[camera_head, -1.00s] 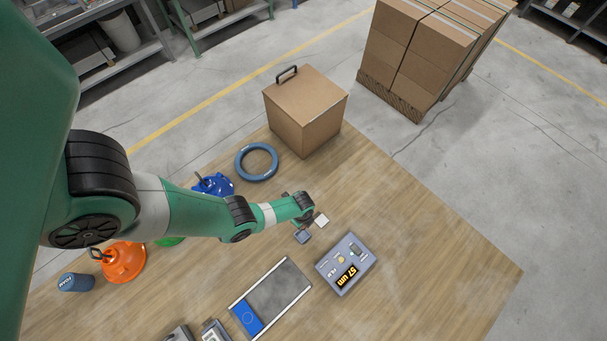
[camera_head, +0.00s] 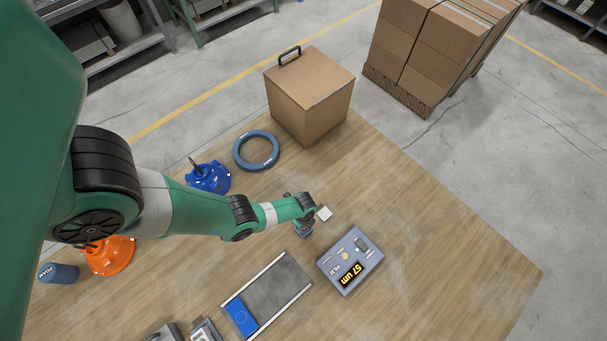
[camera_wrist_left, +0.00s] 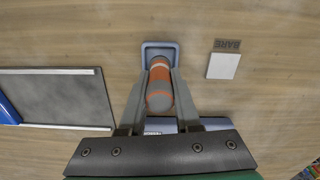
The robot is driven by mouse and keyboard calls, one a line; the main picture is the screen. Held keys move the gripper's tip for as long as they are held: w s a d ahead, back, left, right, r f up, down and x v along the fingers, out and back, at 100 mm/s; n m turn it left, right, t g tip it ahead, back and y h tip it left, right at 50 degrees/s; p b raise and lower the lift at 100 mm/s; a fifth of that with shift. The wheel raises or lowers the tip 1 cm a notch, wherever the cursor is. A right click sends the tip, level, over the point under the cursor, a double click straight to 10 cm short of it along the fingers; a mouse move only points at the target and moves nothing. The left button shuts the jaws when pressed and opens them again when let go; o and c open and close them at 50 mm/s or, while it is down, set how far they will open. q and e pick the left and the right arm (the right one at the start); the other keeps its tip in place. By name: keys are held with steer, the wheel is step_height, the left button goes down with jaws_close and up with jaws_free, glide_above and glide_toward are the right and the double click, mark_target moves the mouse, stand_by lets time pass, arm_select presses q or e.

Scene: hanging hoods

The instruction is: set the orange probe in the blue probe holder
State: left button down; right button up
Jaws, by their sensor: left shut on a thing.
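The orange probe (camera_wrist_left: 159,88), with grey bands, is between the two fingers of my left gripper (camera_wrist_left: 159,85), which is shut on it. The far end of the probe overlaps the square blue probe holder (camera_wrist_left: 147,48) in the left wrist view. I cannot tell whether the tip is inside the holder or above it. In the head view my left gripper (camera_head: 300,222) points down at the holder (camera_head: 305,232), which is partly covered by the gripper. The probe cannot be made out there. My right gripper is not in view.
A white square labelled BARE (camera_wrist_left: 223,65) lies beside the holder. A gauge reading 57 um (camera_head: 350,260) and a grey panel (camera_head: 270,290) are close by. A blue ring (camera_head: 256,151), blue hood (camera_head: 208,178), orange hood (camera_head: 110,256) and carton (camera_head: 310,95) stand around.

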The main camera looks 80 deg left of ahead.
arm_select(q)
steer(key=shift+f+b, duration=0.5)
steer(key=shift+f, duration=0.5)
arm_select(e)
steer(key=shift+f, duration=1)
arm_select(q)
steer(key=shift+f+b, duration=0.6)
steer(key=shift+f, duration=0.05)
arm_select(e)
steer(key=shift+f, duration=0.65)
arm_select(q)
steer(key=c, duration=0.5)
jaws_free()
steer(key=shift+c, duration=0.2)
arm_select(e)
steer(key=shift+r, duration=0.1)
arm_select(q)
step_height(320, 180, up, 12)
steer(key=p, duration=1.1)
steer(key=shift+f+p, duration=0.1)
steer(key=shift+p, duration=0.3)
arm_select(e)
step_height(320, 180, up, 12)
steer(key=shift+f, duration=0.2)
